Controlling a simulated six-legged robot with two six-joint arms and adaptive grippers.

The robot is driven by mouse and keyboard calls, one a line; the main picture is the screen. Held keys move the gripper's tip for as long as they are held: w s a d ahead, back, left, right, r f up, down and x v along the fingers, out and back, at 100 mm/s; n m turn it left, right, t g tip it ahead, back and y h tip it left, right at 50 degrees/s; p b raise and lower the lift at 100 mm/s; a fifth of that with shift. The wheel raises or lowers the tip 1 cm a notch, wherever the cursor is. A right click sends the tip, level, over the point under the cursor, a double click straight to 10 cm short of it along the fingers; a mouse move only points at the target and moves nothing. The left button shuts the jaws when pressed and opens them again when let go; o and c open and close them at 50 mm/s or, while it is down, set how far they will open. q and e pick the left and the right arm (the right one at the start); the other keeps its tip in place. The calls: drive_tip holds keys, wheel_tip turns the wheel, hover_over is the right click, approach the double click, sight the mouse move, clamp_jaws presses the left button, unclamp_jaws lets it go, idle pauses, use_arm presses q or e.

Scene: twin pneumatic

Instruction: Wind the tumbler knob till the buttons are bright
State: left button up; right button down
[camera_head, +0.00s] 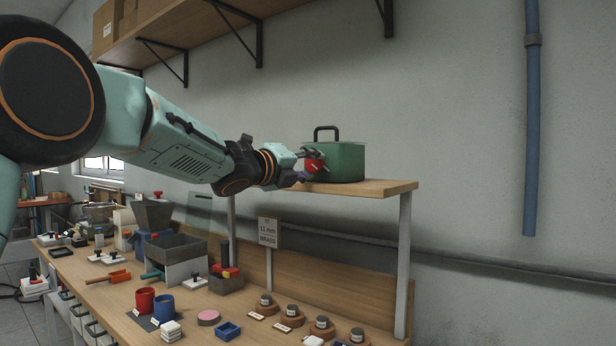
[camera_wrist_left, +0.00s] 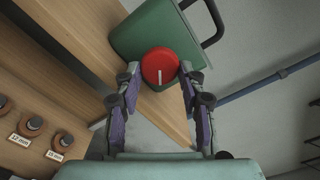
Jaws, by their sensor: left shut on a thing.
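A green tumbler box with a dark carry handle (camera_head: 345,162) stands on the raised wooden shelf. It shows tilted at the top of the left wrist view (camera_wrist_left: 150,32). Its round red knob (camera_head: 313,166) faces my left arm. In the left wrist view the knob (camera_wrist_left: 160,62) has a white mark pointing down toward my gripper. My left gripper (camera_head: 310,165) is shut on the knob, one purple-padded finger on each side. Any buttons inside the box are hidden by its green walls. My right gripper is in neither view.
The shelf (camera_head: 385,187) stands on pale posts above a long workbench. A wall shelf (camera_head: 190,25) hangs above my arm.

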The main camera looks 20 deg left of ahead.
use_arm(q)
drive_tip(key=shift+r+m+b, duration=0.25)
drive_tip(key=shift+m+b, duration=0.35)
drive_tip(key=shift+m, duration=0.4)
drive_tip(key=o, duration=0.8)
drive_tip(key=shift+c, duration=0.2)
drive_tip(key=o, duration=0.4)
drive_tip(key=shift+w+f, duration=0.15)
drive_tip(key=shift+s+a, duration=0.1)
drive_tip(key=shift+s, duration=0.15)
drive_tip(key=shift+v, duration=3.55)
drive_tip(key=shift+s, duration=0.1)
